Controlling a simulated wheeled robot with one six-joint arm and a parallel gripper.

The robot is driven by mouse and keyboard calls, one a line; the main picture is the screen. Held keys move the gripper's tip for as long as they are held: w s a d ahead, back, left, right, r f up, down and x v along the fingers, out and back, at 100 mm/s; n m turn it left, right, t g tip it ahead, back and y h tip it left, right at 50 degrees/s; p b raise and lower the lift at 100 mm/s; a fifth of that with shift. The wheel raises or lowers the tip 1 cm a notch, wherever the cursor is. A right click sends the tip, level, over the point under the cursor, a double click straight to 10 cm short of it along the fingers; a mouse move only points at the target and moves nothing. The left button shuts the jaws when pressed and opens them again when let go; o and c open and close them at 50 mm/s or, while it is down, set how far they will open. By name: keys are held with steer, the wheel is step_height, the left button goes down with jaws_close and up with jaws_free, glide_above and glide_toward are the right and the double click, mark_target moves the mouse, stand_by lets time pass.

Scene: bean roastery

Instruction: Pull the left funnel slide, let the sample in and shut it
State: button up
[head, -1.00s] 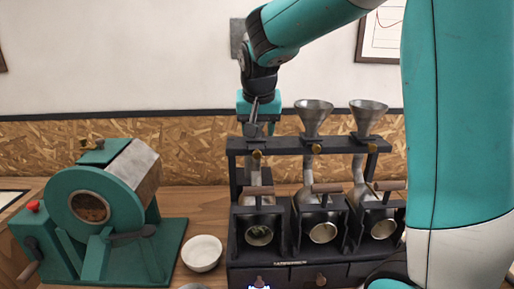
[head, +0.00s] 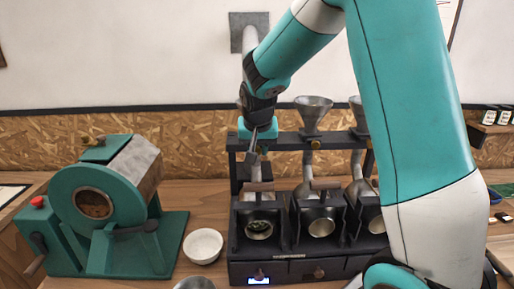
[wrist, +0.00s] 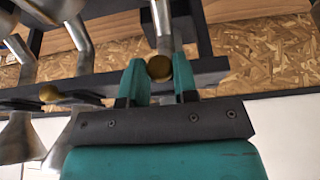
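The sample roaster (head: 290,267) is a dark rack with three drums under metal funnels. Green beans show in the left drum (head: 259,228). My gripper (head: 253,152) points down in front of the left funnel position, hiding the left slide knob and most of that funnel in the head view. In the wrist view, a round brass knob (wrist: 159,68) shows between the two teal fingertips of my gripper (wrist: 161,82). The fingers stand apart by about the knob's width. I cannot tell whether they grip it. How far the left slide is out is hidden.
The middle funnel (head: 313,112) stands just right of my gripper; my arm partly covers the right funnel (head: 358,112). A green drum roaster (head: 110,205) stands at the left. A white bowl (head: 203,246) sits between it and the rack.

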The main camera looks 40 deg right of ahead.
jaws_close()
steer(key=shift+s+a+b, duration=0.1)
steer(key=shift+s+b, duration=0.05)
steer(key=shift+b, duration=0.3)
steer(key=o, duration=0.7)
jaws_free()
steer(key=shift+o, duration=0.2)
steer(key=b+v, duration=0.2)
steer(key=v, duration=1.5)
steer(key=shift+r+b, duration=0.3)
steer(key=shift+b, duration=0.1)
steer(key=shift+c, duration=0.3)
